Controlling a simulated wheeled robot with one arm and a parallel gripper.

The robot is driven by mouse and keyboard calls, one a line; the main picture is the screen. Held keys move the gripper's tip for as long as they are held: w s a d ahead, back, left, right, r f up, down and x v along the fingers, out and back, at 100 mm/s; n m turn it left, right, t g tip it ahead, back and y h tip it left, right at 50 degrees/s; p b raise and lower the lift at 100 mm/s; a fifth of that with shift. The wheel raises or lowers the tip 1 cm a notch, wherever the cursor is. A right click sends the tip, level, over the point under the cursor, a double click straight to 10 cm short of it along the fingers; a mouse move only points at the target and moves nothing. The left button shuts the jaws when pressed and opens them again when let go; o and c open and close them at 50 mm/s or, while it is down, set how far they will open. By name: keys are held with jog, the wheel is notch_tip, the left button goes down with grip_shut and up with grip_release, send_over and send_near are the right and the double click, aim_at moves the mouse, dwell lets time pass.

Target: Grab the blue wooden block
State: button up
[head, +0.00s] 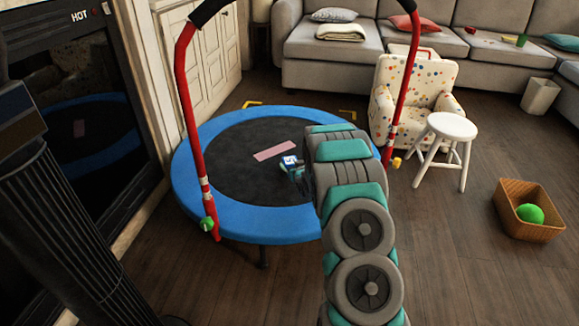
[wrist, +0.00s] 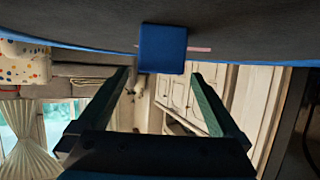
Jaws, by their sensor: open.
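The blue wooden block (wrist: 162,48) shows in the wrist view, against the dark trampoline mat (wrist: 60,22). That view is turned over, with the mat along the top. My gripper (wrist: 161,76) is open, with one dark green finger on each side and nothing between them. The block is just beyond the fingertips, lined up with the gap. In the head view my gripper (head: 291,164) is small and low over the trampoline (head: 225,178), partly behind my arm. I cannot make out the block for sure there.
A pink strip (head: 274,150) lies on the mat. Red handle posts (head: 188,110) rise at the trampoline's sides. A white stool (head: 447,130), a dotted armchair (head: 420,88) and a basket with a green ball (head: 530,213) stand to the right. The floor between is clear.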

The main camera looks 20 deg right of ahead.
aim_at(291, 162)
jog(key=shift+x, duration=2.5)
jog(key=shift+r, duration=0.15)
jog(key=shift+a, duration=0.1)
jog(key=c, duration=1.3)
